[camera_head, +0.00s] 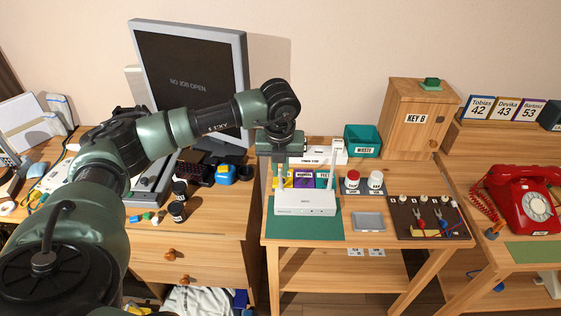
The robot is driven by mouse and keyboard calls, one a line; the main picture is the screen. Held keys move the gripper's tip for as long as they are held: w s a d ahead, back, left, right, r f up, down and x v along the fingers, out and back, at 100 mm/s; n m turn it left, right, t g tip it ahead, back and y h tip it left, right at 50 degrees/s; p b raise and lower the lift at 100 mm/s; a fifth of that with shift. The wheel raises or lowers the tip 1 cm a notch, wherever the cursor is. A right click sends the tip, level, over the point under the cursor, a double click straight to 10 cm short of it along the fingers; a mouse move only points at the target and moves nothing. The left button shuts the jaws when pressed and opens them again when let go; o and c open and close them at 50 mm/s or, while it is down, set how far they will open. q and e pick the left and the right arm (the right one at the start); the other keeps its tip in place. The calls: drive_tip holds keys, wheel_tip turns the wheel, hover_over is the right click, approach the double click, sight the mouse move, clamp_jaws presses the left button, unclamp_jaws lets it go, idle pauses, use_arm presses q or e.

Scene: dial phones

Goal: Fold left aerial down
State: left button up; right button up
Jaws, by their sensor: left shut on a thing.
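A white router (305,209) sits on a dark green mat (275,231) on the middle table. Its right aerial (333,168) stands upright at the back right. Its left aerial (280,184) also shows roughly upright at the back left. My left gripper (280,161) reaches in from the left, points down over the left aerial, and is shut on its upper part. The gripper body hides the aerial's tip and the fingers are small in view. My right gripper is not in view.
Colored label cards (303,180) stand behind the router. A wooden key cabinet (414,120) and red phone (524,200) are farther right. A monitor (190,80) stands behind my arm.

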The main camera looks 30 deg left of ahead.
use_arm(q)
drive_tip(key=s+d+f+b, duration=0.3)
drive_tip(key=s+f+b, duration=0.1)
drive_tip(key=s+f, duration=0.1)
drive_tip(key=shift+f+b, duration=0.3)
drive_tip(key=shift+b, duration=0.1)
idle(0.5)
drive_tip(key=f+b, duration=0.2)
drive_tip(key=s+f+b, duration=0.1)
drive_tip(key=f+b, duration=0.1)
drive_tip(key=d+f+b, duration=0.1)
drive_tip(key=f+b, duration=0.1)
drive_tip(key=shift+s+f, duration=0.4)
drive_tip(key=shift+f+b, duration=0.25)
drive_tip(key=shift+b, duration=0.2)
drive_tip(key=shift+s+a, duration=0.15)
drive_tip(key=shift+a, duration=0.1)
drive_tip(key=o, duration=0.7)
drive_tip(key=shift+d, duration=0.1)
drive_tip(key=shift+o, duration=0.2)
drive_tip(key=shift+f, duration=0.1)
